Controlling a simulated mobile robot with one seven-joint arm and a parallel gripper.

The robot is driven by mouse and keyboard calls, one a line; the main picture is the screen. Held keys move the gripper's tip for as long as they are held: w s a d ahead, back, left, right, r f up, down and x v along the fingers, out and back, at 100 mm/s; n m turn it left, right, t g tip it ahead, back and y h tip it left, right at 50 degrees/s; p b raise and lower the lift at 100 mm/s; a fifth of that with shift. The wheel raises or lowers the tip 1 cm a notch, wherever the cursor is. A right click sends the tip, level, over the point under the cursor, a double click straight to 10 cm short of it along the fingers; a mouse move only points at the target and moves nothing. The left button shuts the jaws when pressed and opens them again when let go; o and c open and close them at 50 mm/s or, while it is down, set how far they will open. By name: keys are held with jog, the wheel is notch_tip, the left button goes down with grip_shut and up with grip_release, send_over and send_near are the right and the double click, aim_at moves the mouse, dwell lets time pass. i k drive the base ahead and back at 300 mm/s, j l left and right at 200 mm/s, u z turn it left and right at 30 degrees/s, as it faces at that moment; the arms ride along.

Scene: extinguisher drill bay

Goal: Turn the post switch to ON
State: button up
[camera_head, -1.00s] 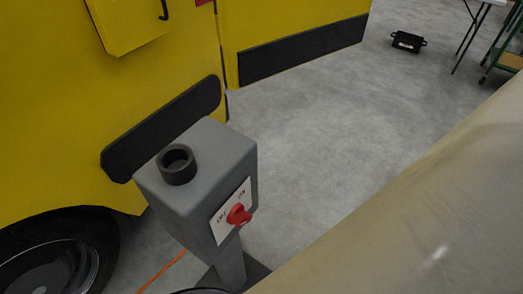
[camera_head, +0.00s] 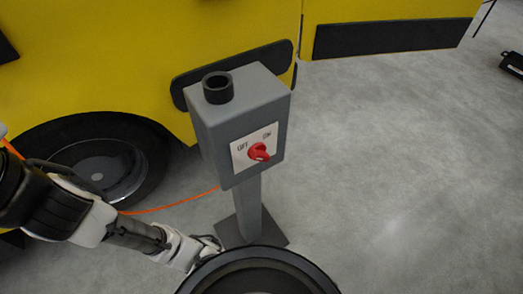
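The post switch is a grey box (camera_head: 235,115) on a grey post (camera_head: 249,207) with a dark square foot. Its front has a white plate (camera_head: 240,157) marked OFF on the left and ON on the right. A red knob (camera_head: 259,152) sits on the plate; I cannot tell which mark it points at. My gripper (camera_head: 207,246) is low, at the left of the post's foot, well below the knob and apart from it. It is small and partly hidden by a dark round rim, so its fingers are unclear.
A black ring-shaped socket (camera_head: 218,87) stands on top of the box. A yellow vehicle (camera_head: 110,70) with a dark wheel (camera_head: 95,165) is close behind and left. An orange line (camera_head: 170,205) runs along the floor behind the post.

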aim_at(257, 152)
jog(key=k+l+u, duration=0.25)
jog(key=l+u, duration=0.2)
jog(key=k+l+u, duration=0.25)
jog(key=u, duration=0.25)
jog(key=k, duration=0.1)
